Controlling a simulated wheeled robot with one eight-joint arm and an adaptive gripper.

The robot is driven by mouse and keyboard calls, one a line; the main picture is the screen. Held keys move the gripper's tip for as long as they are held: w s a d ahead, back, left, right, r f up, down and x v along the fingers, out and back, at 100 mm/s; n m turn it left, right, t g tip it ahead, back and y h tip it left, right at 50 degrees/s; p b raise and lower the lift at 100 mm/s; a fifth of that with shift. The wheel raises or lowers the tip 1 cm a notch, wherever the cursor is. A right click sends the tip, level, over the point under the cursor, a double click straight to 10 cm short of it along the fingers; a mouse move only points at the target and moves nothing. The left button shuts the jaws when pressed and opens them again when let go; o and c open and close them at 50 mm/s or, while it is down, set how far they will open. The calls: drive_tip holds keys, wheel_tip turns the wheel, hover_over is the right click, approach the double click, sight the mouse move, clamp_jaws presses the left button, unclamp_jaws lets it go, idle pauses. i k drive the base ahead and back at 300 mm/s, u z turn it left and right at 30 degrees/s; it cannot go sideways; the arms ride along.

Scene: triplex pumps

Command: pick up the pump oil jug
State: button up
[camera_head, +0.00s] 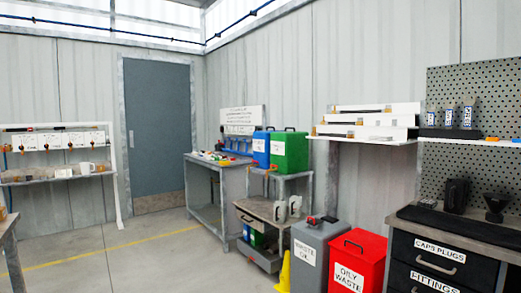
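No label in view reads as pump oil, so I cannot tell which container is the pump oil jug. A green box-like container (290,151) with a dark top handle and a white label stands on the top of a grey cart (293,176). A blue container (261,146) of similar shape stands close to its left. Two small grey jug-like vessels (280,211) (295,206) stand on the cart's middle shelf. My gripper is not in view.
A grey waste bin (309,260) and a red oily waste bin (357,264) stand before the cart, with a yellow cone (284,275) beside them. A drawer cabinet (445,255) is at right. A workbench (207,177) stands behind. Open floor (150,255) lies at left.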

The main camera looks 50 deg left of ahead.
sight(279, 213)
drive_tip(key=k, duration=1)
drive_tip(key=u, duration=2.8)
drive_tip(key=i, duration=2.45)
